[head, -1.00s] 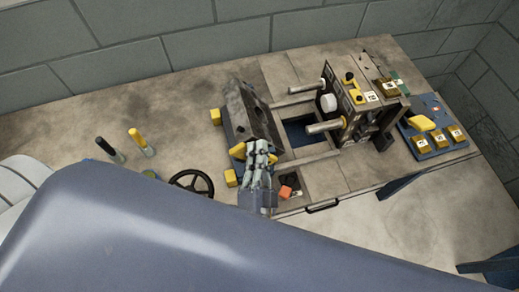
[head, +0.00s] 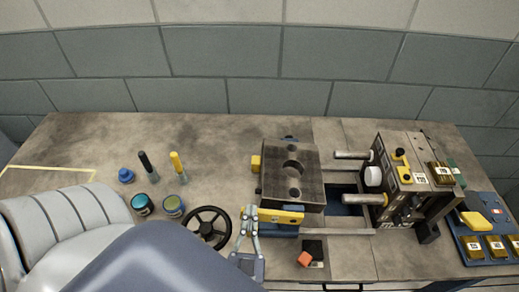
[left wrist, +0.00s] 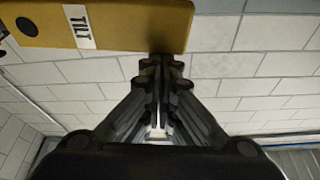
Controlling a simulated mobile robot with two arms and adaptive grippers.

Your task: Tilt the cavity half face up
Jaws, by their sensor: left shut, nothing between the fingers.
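The cavity half (head: 291,165) is a dark, worn metal block with a round recess. In the head view its recessed face shows, turned up toward the camera; its exact tilt is hard to judge. A yellow lever (head: 285,216) lies along its front side. In the left wrist view this lever (left wrist: 130,25) carries a label reading "TILT". My left gripper (head: 249,212) is shut and empty at the lever's left end. In the left wrist view its fingertips (left wrist: 160,62) are close beside the lever's end; contact is unclear. My right gripper is out of view.
Right of the block, guide pins (head: 365,199) stick out from an upright mould half (head: 400,185) over a dark opening (head: 347,203). A handwheel (head: 207,228), small pots (head: 173,206) and two handled tools (head: 178,165) stand at left. A blue tray (head: 472,246) is far right.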

